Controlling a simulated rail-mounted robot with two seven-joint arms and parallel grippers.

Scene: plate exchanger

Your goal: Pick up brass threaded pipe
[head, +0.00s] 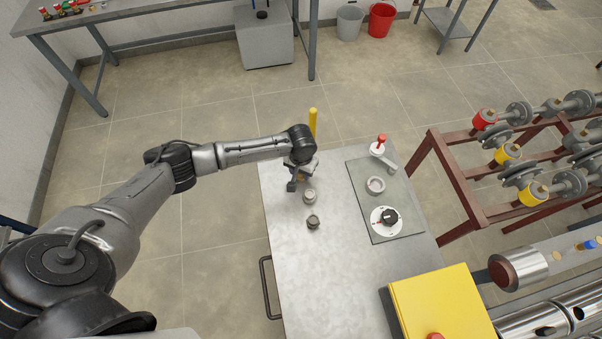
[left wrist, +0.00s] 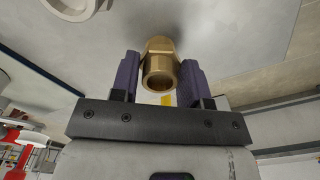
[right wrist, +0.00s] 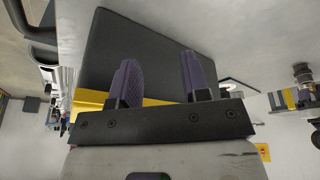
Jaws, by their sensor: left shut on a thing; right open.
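The brass threaded pipe (left wrist: 159,72) shows in the left wrist view as a short hollow brass fitting with a hex part. My left gripper (left wrist: 158,78) is shut on it, one purple finger on each side. In the head view my left gripper (head: 297,180) is over the far left part of the metal table (head: 300,265), and the pipe is mostly hidden there. My right gripper (right wrist: 156,80) is open and empty in the right wrist view, with a dark flat surface beyond its fingers.
Two small grey fittings (head: 310,196) (head: 313,222) stand near the left gripper. A grey mat (head: 400,222) holds a ring, a dial and a red-topped piece. A yellow box (head: 440,303) is at the near right. A yellow post (head: 312,123) rises behind the gripper.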

